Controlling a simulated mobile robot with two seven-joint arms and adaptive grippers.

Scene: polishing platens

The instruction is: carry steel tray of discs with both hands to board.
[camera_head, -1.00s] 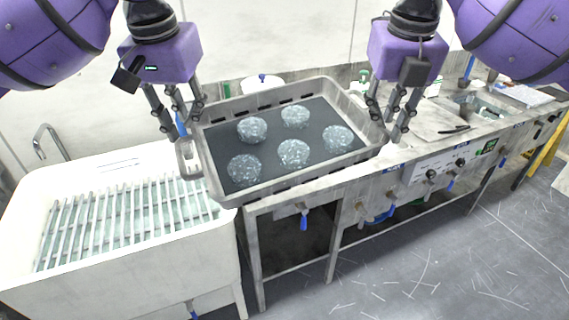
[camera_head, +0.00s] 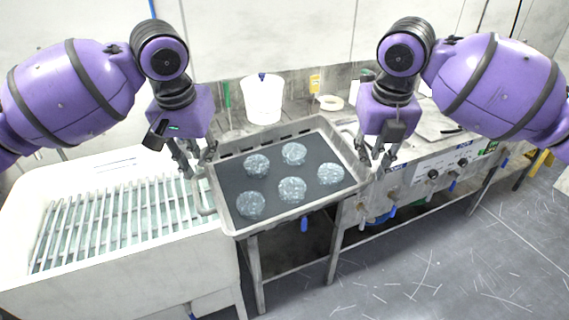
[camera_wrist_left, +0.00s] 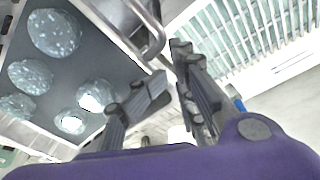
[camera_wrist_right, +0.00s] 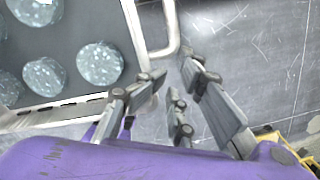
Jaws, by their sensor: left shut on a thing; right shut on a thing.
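The steel tray (camera_head: 290,216) has a dark lining and carries several round, pale, glittery discs (camera_head: 292,189). It is held nearly level over the front of the bench, with its left end beside the sink. My left gripper (camera_head: 196,172) is shut on the tray's left handle (camera_wrist_left: 152,45). My right gripper (camera_head: 376,170) is shut on the right handle (camera_wrist_right: 172,30), which is partly hidden in the head view. Whether the tray's underside touches the bench cannot be told. No board is clearly identifiable; the surface under the tray is hidden.
A white sink with a slatted rack (camera_head: 120,225) stands at the left. A white bucket (camera_head: 262,100), a yellow bottle (camera_head: 315,85) and a pale ring (camera_head: 330,102) stand behind the tray. A flat grey plate (camera_head: 432,122) lies to the right. Taps and knobs line the bench front.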

